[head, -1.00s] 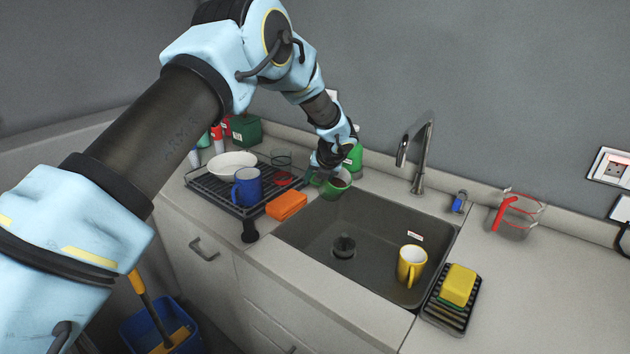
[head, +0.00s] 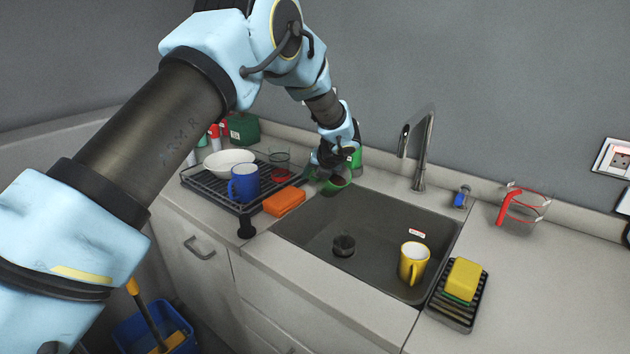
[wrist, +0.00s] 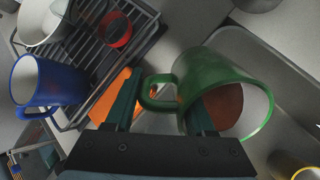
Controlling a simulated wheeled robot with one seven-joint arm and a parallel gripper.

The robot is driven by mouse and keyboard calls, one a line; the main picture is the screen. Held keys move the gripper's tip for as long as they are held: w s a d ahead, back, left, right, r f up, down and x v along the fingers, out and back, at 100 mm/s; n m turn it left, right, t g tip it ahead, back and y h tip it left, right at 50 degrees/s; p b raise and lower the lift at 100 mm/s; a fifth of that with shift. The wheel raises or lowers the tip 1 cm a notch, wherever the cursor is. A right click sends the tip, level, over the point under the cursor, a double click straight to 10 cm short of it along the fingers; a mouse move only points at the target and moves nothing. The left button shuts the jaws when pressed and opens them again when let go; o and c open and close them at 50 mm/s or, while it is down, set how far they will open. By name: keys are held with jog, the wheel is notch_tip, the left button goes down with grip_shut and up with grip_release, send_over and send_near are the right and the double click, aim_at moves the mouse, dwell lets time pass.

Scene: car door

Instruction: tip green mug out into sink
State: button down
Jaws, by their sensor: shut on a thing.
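The green mug (head: 337,184) is held at the back left corner of the sink (head: 380,222). It looks tilted, with its mouth toward the sink. In the wrist view the green mug (wrist: 228,72) shows brown contents inside. My gripper (head: 325,172) is shut on the mug at its handle side. In the wrist view the fingers of my gripper (wrist: 160,108) stand on either side of the handle. The exact contact is partly hidden. No stream of liquid is visible.
A yellow mug (head: 413,262) stands in the sink near the drain (head: 343,245). The faucet (head: 421,150) rises behind. A dish rack with a blue mug (head: 244,183) and an orange sponge (head: 285,201) are left. A yellow sponge (head: 464,276) and measuring jug (head: 524,204) are right.

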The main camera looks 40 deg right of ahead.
jog(key=shift+s+f+t+h+b, duration=0.15)
jog(key=shift+t+b, duration=0.5)
jog(key=shift+b, duration=2.3)
jog(key=shift+w+f+t+h+b, duration=0.15)
jog(key=shift+t+b, duration=0.5)
jog(key=shift+b, duration=2.3)
jog(key=shift+s+r, duration=0.1)
jog(key=shift+r, duration=0.05)
jog(key=shift+s+b, duration=0.1)
jog(key=shift+b, duration=0.2)
jog(key=shift+s+a+f+t+h+b, duration=0.15)
jog(key=shift+t+b, duration=0.45)
jog(key=shift+b, duration=1.35)
jog(key=shift+s+d+f+t+h+b, duration=0.15)
jog(key=shift+t+b, duration=0.45)
jog(key=shift+b, duration=1.3)
jog(key=shift+s+a+f+t+h+b, duration=0.15)
jog(key=shift+t+b, duration=0.45)
jog(key=shift+b, duration=1.35)
jog(key=shift+s+r+b, duration=0.15)
jog(key=shift+b, duration=0.55)
